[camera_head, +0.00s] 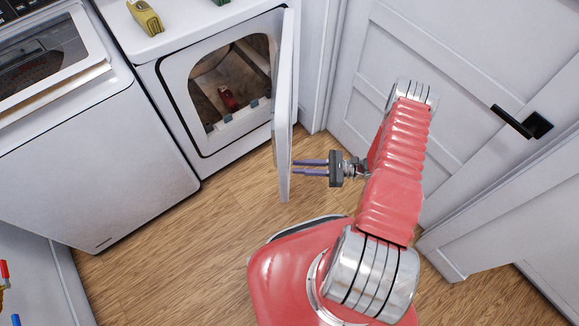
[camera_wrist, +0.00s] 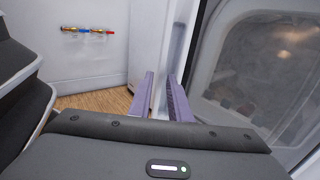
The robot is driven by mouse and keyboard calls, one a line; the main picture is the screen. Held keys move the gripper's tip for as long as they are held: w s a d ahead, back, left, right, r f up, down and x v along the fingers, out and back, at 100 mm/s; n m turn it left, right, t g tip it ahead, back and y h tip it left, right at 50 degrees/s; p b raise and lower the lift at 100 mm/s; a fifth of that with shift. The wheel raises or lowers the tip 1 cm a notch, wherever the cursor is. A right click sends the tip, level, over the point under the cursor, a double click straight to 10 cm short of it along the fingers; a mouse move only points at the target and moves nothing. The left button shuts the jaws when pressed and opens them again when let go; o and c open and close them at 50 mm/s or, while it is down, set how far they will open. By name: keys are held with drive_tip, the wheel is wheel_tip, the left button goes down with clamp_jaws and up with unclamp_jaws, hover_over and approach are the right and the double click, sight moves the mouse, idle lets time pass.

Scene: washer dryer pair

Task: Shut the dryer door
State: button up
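The white dryer (camera_head: 150,80) stands at the upper middle of the head view, with its drum opening exposed. Its door (camera_head: 284,115) is swung wide open and shows nearly edge-on at the opening's right side. My gripper (camera_head: 297,168) is to the right of the door, low near its free end, with both fingers pointing left at it. The two purple fingers also show in the wrist view (camera_wrist: 160,95), with a gap between them and nothing visibly held. The fingertips are very near the door; I cannot tell whether they touch it.
A washer (camera_head: 110,150) stands left of the dryer. A red item (camera_head: 228,98) lies inside the drum. A white room door with a black handle (camera_head: 522,122) is at the right. Wooden floor (camera_head: 220,215) is clear before the dryer.

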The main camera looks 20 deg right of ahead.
drive_tip(key=shift+x, duration=1.95)
clamp_jaws()
drive_tip(key=shift+a, duration=0.4)
